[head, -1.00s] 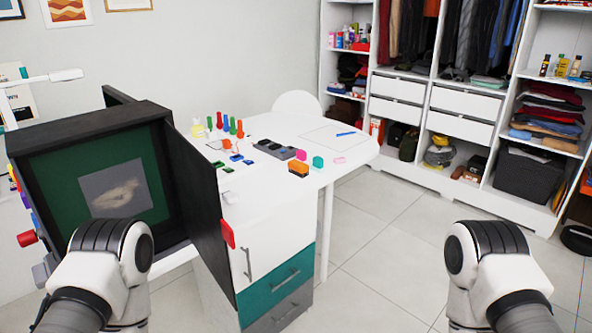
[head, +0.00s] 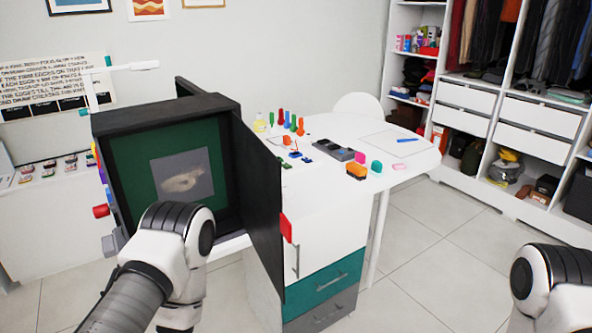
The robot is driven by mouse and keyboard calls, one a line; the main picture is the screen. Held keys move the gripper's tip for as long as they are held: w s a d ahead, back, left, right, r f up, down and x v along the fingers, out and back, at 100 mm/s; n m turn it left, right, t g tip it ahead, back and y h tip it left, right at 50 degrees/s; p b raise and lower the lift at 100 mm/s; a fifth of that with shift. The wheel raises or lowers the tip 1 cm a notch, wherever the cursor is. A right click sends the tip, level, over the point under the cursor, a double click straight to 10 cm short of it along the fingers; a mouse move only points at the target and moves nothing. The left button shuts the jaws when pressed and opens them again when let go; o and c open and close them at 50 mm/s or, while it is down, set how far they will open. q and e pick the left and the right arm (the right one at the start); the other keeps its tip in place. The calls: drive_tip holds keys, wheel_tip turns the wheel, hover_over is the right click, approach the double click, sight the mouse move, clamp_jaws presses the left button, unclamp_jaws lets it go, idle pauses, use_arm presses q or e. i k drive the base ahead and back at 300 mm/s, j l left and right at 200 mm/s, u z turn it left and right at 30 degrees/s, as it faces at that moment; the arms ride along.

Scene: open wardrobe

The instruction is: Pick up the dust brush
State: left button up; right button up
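I cannot pick out a dust brush with certainty in the head view. Small items lie on the white desk (head: 330,205), too small to identify surely. Among them are an orange and black block (head: 356,171) near the front edge and a dark grey long item (head: 333,153) behind it. Links of my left arm show at the lower left and of my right arm at the lower right. Neither gripper is in view.
A black open box (head: 165,116) with a green inside and an open door (head: 256,205) stands at the desk's left. Teal and grey drawers (head: 325,284) are below the desktop. A white wardrobe (head: 470,98) is at the back right. Tiled floor (head: 430,265) is clear between.

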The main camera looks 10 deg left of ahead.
sight(360, 171)
drive_tip(key=i+l+u, duration=0.15)
drive_tip(key=u, duration=0.25)
drive_tip(key=i+l+u, duration=0.15)
drive_tip(key=u, duration=0.2)
drive_tip(key=i+l+u, duration=0.1)
drive_tip(key=l+u, duration=0.15)
drive_tip(key=u, duration=0.15)
